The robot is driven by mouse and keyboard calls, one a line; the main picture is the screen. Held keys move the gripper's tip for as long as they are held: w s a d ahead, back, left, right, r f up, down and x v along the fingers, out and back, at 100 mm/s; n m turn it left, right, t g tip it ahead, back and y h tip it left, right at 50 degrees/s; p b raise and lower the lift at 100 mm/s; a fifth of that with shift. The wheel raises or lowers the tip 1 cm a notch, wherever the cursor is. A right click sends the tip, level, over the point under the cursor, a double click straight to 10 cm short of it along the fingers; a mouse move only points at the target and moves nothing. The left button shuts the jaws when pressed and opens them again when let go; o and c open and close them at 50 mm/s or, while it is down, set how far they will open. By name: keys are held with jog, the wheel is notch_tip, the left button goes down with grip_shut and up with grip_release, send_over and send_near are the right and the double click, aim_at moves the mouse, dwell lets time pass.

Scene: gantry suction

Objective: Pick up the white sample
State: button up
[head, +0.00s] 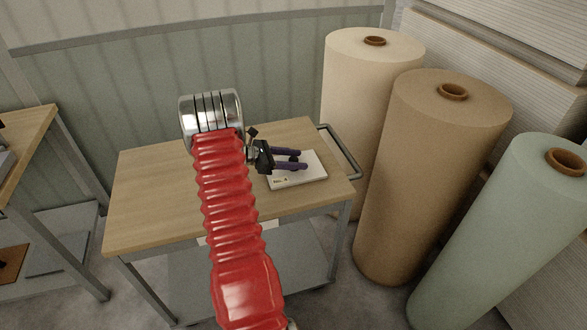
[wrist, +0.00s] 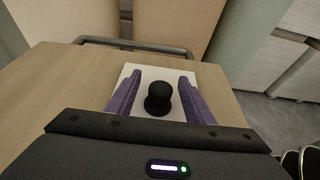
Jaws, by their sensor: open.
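The white sample (head: 313,172) is a flat white panel with a small label on its near left corner. It lies near the right end of the wooden cart top. A black rounded knob (wrist: 158,98) stands on its middle in the wrist view. My gripper (head: 303,159) is over the sample, with two purple fingers. In the wrist view my gripper (wrist: 160,77) is open, with one finger on each side of the knob and gaps between. I cannot tell how high the fingers are above the panel. The sample's near edge is hidden by my gripper body in the wrist view.
The cart top (head: 150,190) is otherwise bare, and a metal handle rail (head: 342,153) rises at its right end. Large cream (head: 350,80), brown (head: 420,150) and green (head: 500,230) rolls stand close on the right. Another bench (head: 25,135) is at left.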

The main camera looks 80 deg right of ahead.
aim_at(303, 160)
jog(key=shift+x, duration=1.6)
jog(key=shift+c, duration=0.2)
grip_shut()
